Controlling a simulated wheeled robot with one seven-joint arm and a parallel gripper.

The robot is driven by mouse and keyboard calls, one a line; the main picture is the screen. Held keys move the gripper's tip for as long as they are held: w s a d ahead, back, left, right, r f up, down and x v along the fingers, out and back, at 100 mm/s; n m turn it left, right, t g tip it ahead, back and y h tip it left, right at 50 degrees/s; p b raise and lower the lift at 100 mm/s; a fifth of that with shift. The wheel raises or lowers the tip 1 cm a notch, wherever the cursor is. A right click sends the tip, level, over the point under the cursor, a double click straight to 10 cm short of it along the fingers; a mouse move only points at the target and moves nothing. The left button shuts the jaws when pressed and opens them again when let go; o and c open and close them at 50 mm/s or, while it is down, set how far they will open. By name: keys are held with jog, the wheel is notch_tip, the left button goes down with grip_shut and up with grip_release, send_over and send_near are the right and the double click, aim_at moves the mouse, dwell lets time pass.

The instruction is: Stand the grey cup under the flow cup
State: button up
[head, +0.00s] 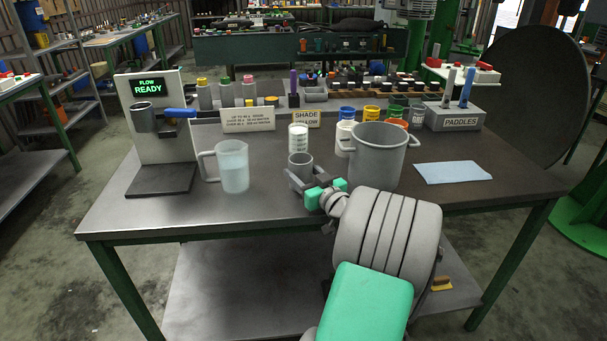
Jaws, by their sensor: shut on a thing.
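The grey cup (300,162) stands upright at the front middle of the table, between the fingers of my gripper (301,180). My gripper is shut on it. I cannot tell whether its base touches the table, as my fingers cover its lower part. The grey flow cup (143,119) is held on a stand at the table's left end, below a green "FLOW READY" display (148,87). A blue handle (180,113) sticks out to its right. The stand's dark base plate (161,179) lies below the flow cup and is bare.
A clear jug (234,167) stands between the flow stand and my gripper. A large grey pot (376,158) is close at right, with a white labelled container (298,136) behind the cup. Signs, bottles and paint pots line the back. The table's front left is clear.

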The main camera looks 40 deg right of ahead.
jog(key=shift+f, duration=0.1)
jog(key=o, duration=1.5)
jog(key=shift+p, duration=0.35)
